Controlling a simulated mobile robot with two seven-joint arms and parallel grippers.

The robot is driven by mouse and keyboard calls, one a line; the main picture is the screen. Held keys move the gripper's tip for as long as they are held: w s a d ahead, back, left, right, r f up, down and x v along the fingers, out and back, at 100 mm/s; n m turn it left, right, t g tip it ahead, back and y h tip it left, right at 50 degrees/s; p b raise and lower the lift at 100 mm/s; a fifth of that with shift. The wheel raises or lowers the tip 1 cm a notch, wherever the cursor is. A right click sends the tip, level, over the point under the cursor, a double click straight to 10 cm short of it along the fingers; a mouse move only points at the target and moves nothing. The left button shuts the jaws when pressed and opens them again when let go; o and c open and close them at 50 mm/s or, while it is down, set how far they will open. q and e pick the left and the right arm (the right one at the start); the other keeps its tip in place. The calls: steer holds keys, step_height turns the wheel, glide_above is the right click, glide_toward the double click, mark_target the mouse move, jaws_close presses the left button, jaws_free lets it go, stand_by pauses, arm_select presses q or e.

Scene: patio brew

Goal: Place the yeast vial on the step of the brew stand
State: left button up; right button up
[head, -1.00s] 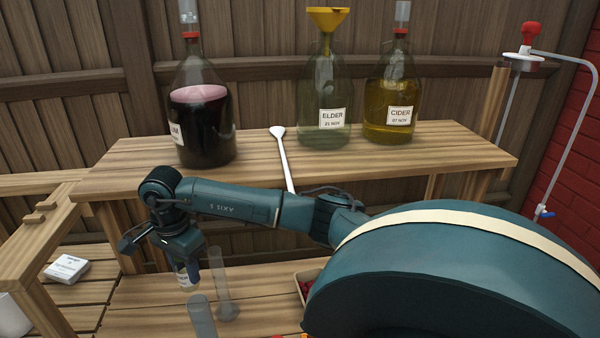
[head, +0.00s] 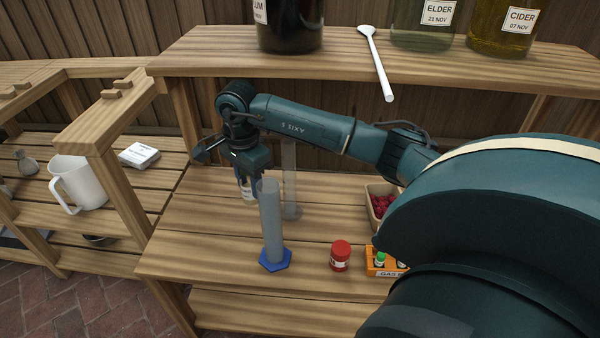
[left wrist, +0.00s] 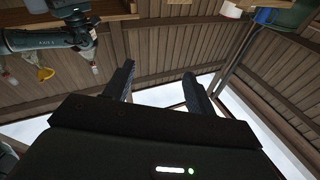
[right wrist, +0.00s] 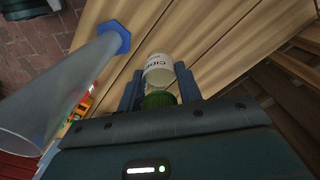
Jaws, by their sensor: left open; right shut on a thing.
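The yeast vial (right wrist: 160,70) has a white label with dark lettering and a green cap. My right gripper (right wrist: 160,88) is shut on it, near the cap. In the head view the vial (head: 248,194) hangs under my right gripper (head: 248,180), over the lower deck of the wooden brew stand (head: 200,262), behind a clear measuring cylinder. I cannot tell whether its base touches the wood, or which part is the step. My left gripper (left wrist: 158,85) is open and empty in the left wrist view, away from the vial. It is not in the head view.
A blue-footed cylinder (head: 272,225) stands close in front of the vial, another cylinder (head: 290,185) behind. A red-lidded jar (head: 340,256), orange vial rack (head: 382,262) and raspberry punnet (head: 378,190) are to the right. The upper shelf (head: 320,75) holds bottles and a spoon. Deck left of the cylinders is clear.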

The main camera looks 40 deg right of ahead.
mark_target(251, 199)
step_height(251, 199, down, 6)
steer(key=shift+r+b, duration=0.25)
steer(key=shift+b, duration=0.75)
step_height(251, 199, down, 4)
steer(key=shift+r+b, duration=0.1)
steer(key=shift+b, duration=0.65)
steer(key=shift+f, duration=0.4)
steer(key=shift+r, duration=0.1)
arm_select(q)
steer(key=shift+w+d+n+h, duration=0.1)
steer(key=shift+d+n+h, duration=0.2)
arm_select(e)
steer(key=o, duration=1)
